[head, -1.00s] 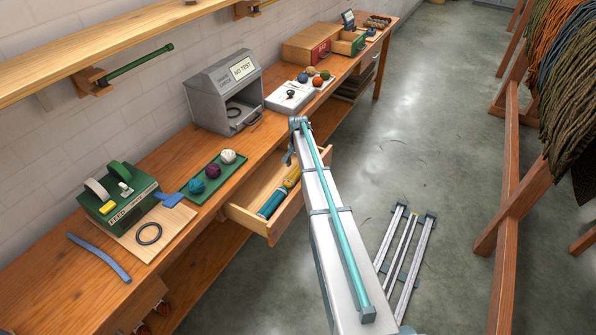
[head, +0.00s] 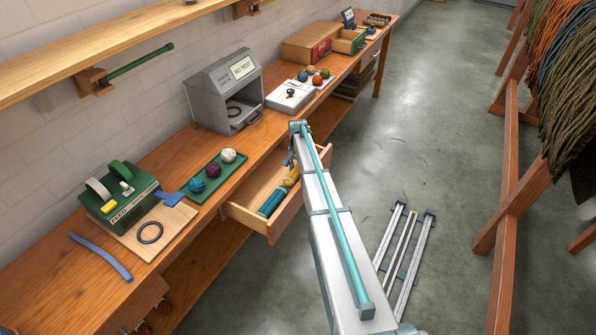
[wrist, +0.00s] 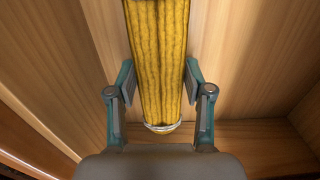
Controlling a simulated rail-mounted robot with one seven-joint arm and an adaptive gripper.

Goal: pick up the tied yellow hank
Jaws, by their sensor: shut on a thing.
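The yellow hank (wrist: 160,60) runs lengthwise up the middle of the wrist view, with a pale tie around its near end. In the head view, part of the yellow hank (head: 292,177) shows in the open drawer (head: 287,216), partly hidden by my arm. My gripper (wrist: 161,82) is shut on it, one finger along each side. In the head view, my gripper is mostly hidden behind the arm. I cannot tell whether the hank touches the drawer floor.
A teal hank (head: 271,202) lies in the drawer close to the yellow one. Wooden drawer walls stand close around the gripper. On the bench are a green tray (head: 213,184) with balls and a grey box (head: 228,92). Metal rails (head: 405,260) lie on the floor at right.

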